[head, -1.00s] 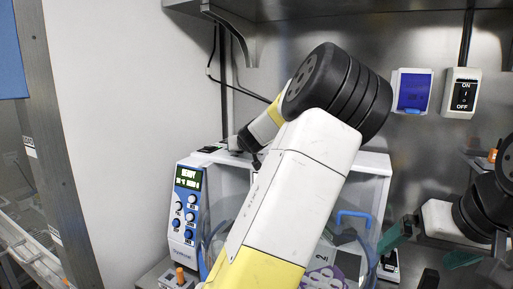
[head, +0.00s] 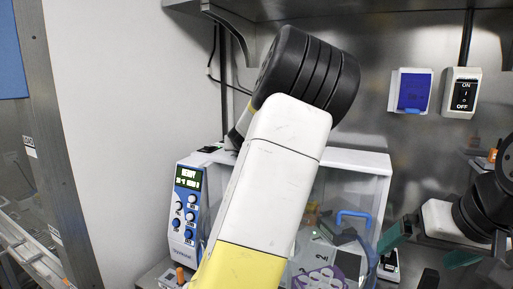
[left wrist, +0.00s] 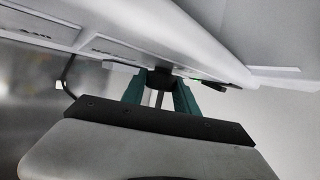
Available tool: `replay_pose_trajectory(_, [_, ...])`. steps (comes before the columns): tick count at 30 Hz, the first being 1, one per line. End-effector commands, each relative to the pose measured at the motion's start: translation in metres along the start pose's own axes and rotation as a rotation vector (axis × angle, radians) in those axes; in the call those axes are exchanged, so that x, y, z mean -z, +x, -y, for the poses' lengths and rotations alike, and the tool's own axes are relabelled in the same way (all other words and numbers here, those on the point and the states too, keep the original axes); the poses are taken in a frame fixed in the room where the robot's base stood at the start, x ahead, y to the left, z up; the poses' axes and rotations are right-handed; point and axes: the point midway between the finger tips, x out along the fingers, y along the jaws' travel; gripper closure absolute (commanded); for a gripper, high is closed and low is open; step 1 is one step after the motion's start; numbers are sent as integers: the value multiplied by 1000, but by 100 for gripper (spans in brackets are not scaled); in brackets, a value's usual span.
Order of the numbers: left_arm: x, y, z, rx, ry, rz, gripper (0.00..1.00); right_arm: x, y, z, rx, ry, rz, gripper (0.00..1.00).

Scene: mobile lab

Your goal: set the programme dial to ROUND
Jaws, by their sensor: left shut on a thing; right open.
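A white cabinet-like machine (head: 350,160) stands at the back, with a blue control panel (head: 184,212) at its left carrying a lit display (head: 188,178) and several knobs (head: 189,216). I cannot tell which one is the programme dial, and no ROUND mark is legible. My left arm crosses the machine's front, and its gripper is hidden behind the arm in the head view. In the left wrist view my left gripper (left wrist: 160,80) has its teal fingers closed around a dark part beside a pale surface; what this part is stays unclear. My right gripper (head: 412,258) is open and empty at the right.
A blue handle (head: 353,217) is on the machine's front. A purple rack (head: 320,279) lies low in front. A blue-covered socket (head: 411,91) and an ON/OFF switch (head: 461,93) are on the metal back wall. A shelf (head: 290,8) hangs above.

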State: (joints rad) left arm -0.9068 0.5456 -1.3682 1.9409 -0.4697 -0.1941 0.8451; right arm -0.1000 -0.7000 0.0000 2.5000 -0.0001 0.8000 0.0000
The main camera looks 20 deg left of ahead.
Motion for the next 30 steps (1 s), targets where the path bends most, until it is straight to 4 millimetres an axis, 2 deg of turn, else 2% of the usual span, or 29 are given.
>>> replay_pose_trajectory(30, [2, 1, 5, -421, 175, -5, 100, 0, 0, 0, 0, 0, 0, 0])
